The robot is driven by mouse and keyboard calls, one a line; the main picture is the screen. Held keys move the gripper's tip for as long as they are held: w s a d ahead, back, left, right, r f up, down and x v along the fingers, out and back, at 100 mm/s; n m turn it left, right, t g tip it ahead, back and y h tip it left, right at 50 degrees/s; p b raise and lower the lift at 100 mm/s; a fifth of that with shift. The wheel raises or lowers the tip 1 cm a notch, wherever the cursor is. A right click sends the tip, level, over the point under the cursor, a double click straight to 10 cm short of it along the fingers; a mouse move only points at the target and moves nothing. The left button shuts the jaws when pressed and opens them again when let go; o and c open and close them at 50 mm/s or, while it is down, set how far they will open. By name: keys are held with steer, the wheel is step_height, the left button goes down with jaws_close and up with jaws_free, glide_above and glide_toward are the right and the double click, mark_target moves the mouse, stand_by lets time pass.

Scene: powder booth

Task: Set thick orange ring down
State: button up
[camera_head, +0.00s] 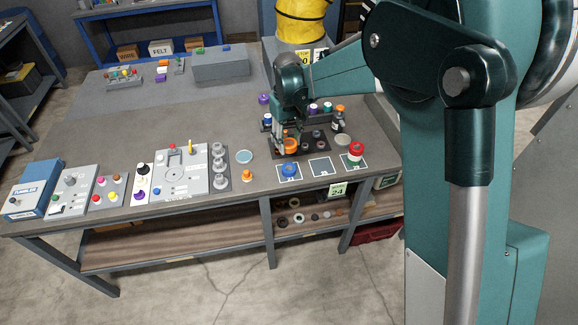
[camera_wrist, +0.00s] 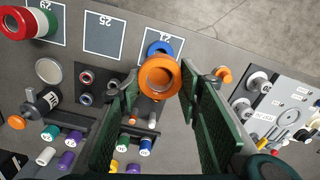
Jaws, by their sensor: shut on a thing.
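My gripper (camera_head: 287,143) is over the right part of the workbench, shut on the thick orange ring (camera_head: 291,144). In the wrist view the thick orange ring (camera_wrist: 159,77) sits between the fingertips of my gripper (camera_wrist: 160,86), its hole facing the camera. A blue ring (camera_head: 289,169) lies on the left one of a row of marked cards; in the wrist view the blue ring (camera_wrist: 159,48) shows partly behind the orange one. The middle card (camera_head: 321,167) is bare; it reads 25 in the wrist view (camera_wrist: 105,35). I cannot tell the ring's height above the bench.
A stacked red, white and green ring (camera_head: 356,152) is on the right card. A dark board (camera_head: 312,148) with small rings lies behind the cards. Left of my gripper are a small orange part (camera_head: 247,175), a pale disc (camera_head: 244,156), grey knobs (camera_head: 219,168) and control panels (camera_head: 180,183).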

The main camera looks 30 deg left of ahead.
mark_target(288, 153)
stand_by(0.3)
steer(key=shift+f, duration=3.15)
steer(key=shift+f+p, duration=0.4)
steer(key=shift+f, duration=1.45)
steer(key=shift+f+b, duration=0.55)
steer(key=o, duration=1)
steer(key=shift+r, duration=0.25)
